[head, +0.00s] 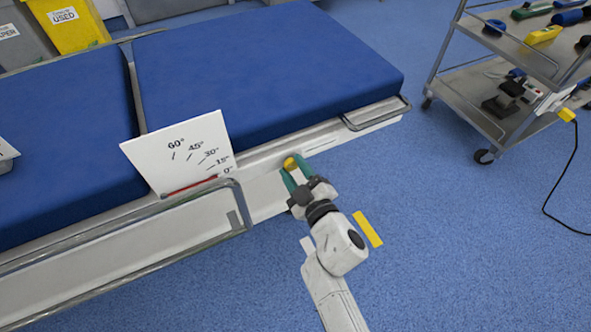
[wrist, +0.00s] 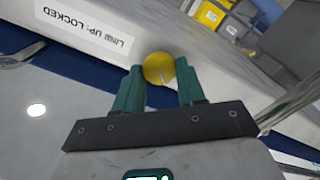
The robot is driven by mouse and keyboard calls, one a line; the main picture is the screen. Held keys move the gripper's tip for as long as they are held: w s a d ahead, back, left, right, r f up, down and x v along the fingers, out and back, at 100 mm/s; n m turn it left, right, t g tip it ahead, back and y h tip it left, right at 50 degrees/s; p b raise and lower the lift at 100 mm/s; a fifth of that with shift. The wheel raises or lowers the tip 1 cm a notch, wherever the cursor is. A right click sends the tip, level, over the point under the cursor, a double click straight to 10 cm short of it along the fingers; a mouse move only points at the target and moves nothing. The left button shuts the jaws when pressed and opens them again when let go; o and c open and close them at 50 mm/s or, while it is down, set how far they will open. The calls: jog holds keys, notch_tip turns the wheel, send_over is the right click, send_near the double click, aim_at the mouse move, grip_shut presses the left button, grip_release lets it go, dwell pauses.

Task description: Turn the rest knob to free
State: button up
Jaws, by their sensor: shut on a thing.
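The rest knob is a round yellow knob (head: 290,163) on the side rail of the operating table. A white label (wrist: 84,31) reading "LINE UP: LOCKED" appears upside down beside the knob. The angle card (head: 180,150), marked 0° to 60°, stands left of the knob with a red line near 0°.
The blue table padding (head: 265,65) lies behind the rail. A metal side rail (head: 235,205) loops out left of my arm. A trolley (head: 480,105) with tools stands at the right, a cable hanging beside it. The blue floor between is mostly clear, with a yellow strip (head: 367,229).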

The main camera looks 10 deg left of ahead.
jog(key=n, duration=0.4)
jog(key=shift+f+n+b, duration=0.1)
jog(key=shift+n+b, duration=0.2)
jog(key=shift+s+n, duration=0.1)
jog(key=shift+n, duration=1.4)
jog(key=shift+a, duration=0.1)
jog(key=o, duration=1.1)
jog(key=shift+c, duration=0.2)
jog(key=p+v, duration=0.3)
jog(key=v, duration=0.8)
jog(key=shift+p, duration=0.3)
